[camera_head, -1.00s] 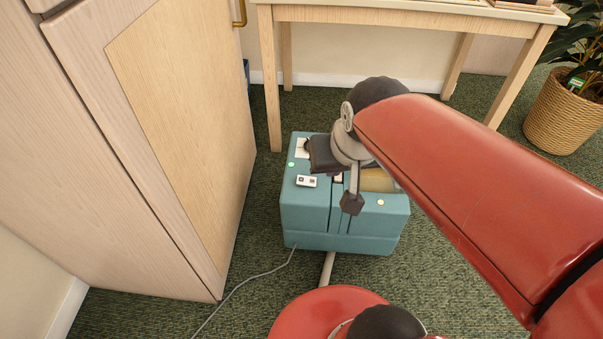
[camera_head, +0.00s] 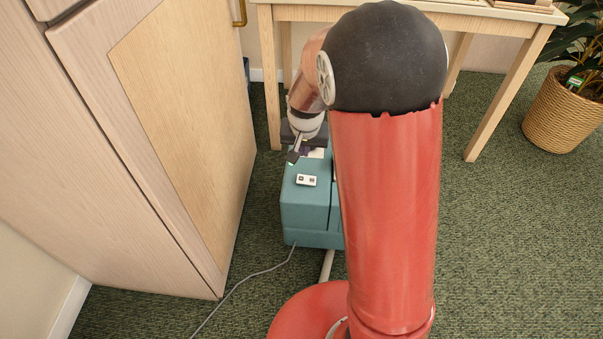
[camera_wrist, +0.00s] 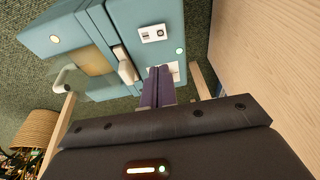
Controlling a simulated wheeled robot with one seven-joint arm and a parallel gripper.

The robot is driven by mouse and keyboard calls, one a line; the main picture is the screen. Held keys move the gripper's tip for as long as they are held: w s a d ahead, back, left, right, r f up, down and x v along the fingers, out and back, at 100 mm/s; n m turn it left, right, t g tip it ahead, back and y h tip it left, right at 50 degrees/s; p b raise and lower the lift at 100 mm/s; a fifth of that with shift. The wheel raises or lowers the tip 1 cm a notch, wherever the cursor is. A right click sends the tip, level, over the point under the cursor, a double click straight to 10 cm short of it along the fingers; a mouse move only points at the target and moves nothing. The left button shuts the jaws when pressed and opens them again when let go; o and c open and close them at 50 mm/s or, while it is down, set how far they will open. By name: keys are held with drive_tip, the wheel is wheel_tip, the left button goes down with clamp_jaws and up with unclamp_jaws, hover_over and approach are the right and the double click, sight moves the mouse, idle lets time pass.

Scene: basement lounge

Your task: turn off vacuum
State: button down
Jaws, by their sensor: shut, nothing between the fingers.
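The vacuum is a teal boxy unit (camera_head: 310,208) on the carpet, partly hidden behind my arm in the head view. A small white switch plate (camera_head: 306,180) with two dark-marked controls sits on its top and also shows in the wrist view (camera_wrist: 153,33). In the wrist view, my gripper (camera_wrist: 158,71) is shut and empty, its purple fingers together near a white label patch (camera_wrist: 175,72) on the teal top, beside the switch plate. I cannot tell whether the fingertips touch the vacuum. A pale handle-like part (camera_wrist: 125,66) lies left of the fingers.
A pale wooden cabinet (camera_head: 180,130) stands close on the left. A wooden table (camera_head: 480,22) stands behind the vacuum, its legs flanking it. A woven plant basket (camera_head: 565,110) is at the right. A grey cord (camera_head: 245,282) runs over the carpet.

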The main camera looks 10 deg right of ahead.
approach(301, 179)
drive_tip(key=x, duration=0.5)
drive_tip(key=shift+w+d+b, duration=0.2)
drive_tip(key=shift+w+b, duration=0.1)
drive_tip(key=shift+a+f, duration=0.1)
drive_tip(key=shift+f, duration=0.65)
drive_tip(key=shift+f+b, duration=0.3)
drive_tip(key=shift+b, duration=0.1)
drive_tip(key=shift+s+d+r, duration=0.2)
drive_tip(key=shift+d+r, duration=0.1)
drive_tip(key=shift+d, duration=0.35)
